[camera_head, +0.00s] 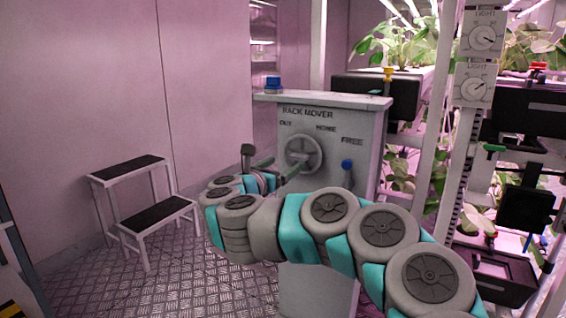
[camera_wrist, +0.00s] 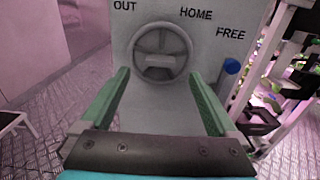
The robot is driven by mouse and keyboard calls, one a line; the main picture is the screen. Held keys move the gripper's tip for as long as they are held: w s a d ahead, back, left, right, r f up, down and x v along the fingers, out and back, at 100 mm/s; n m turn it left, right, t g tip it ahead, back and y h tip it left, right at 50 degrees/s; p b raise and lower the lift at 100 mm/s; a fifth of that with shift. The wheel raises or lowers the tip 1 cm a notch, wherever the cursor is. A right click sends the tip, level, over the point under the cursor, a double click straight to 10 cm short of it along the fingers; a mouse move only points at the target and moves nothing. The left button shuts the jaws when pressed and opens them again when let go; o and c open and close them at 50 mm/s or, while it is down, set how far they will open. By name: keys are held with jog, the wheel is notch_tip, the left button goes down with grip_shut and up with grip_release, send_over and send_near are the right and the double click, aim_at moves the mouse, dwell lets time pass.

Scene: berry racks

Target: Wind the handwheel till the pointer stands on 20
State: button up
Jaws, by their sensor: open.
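The grey handwheel (camera_head: 303,154) is on the front of a pale cabinet marked RACK MOVER (camera_head: 335,112), below the words OUT and HOME. In the wrist view the handwheel (camera_wrist: 161,52) shows a round rim and a broad crossbar. My gripper (camera_wrist: 158,78) is open and empty, its two green fingers pointing at the cabinet to either side of the wheel's lower part. A gap to the wheel seems to remain; contact is not visible. A strip with dark marks (camera_head: 455,215) runs down a post at right; its numbers and any pointer reading cannot be made out.
A blue knob (camera_head: 347,166) sits right of the wheel under FREE. Two LIGHT dials (camera_head: 483,36) are on the post at upper right, beside plant racks. A step stool (camera_head: 150,205) stands at left. The metal floor between stool and cabinet is clear.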

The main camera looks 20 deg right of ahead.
aim_at(296, 157)
jog(key=shift+x, duration=3.95)
jog(key=shift+f, duration=0.1)
jog(key=shift+c, duration=0.3)
jog(key=c, duration=1.3)
jog(key=shift+p, duration=0.3)
